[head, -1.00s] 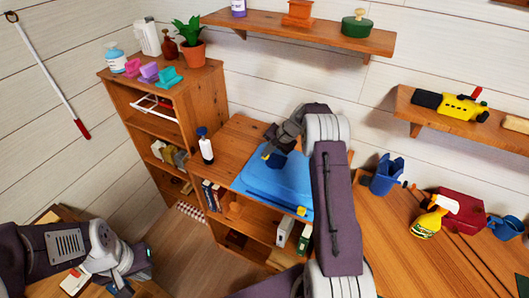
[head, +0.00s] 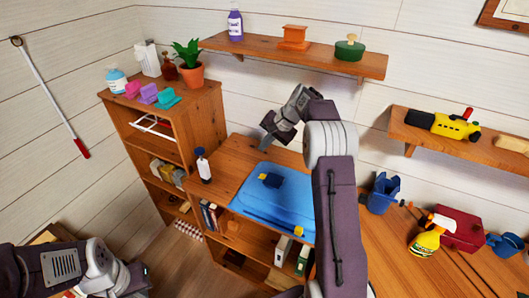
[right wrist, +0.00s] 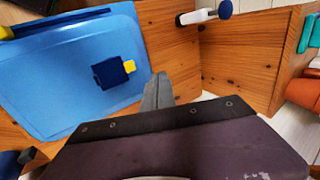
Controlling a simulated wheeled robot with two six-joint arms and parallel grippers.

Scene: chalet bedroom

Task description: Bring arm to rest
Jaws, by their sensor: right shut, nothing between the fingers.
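My right gripper (head: 265,144) is shut and empty. In the head view it hangs above the back edge of the wooden cabinet top, just behind the blue tray (head: 254,208). In the right wrist view its closed fingers (right wrist: 158,90) point toward bare wood beside the tray (right wrist: 60,112). A dark blue object with a yellow part (head: 270,180) lies in the tray, apart from the gripper. My left arm (head: 75,268) shows at the lower left; its fingertips cannot be made out.
A white bottle with a dark cap (head: 203,165) stands left of the tray. A wall shelf (head: 270,52) is above and behind the right arm. A taller bookcase (head: 190,112) stands at left. A desk (head: 400,255) with a spray bottle (head: 427,240) and a blue bin (head: 383,194) lies at right.

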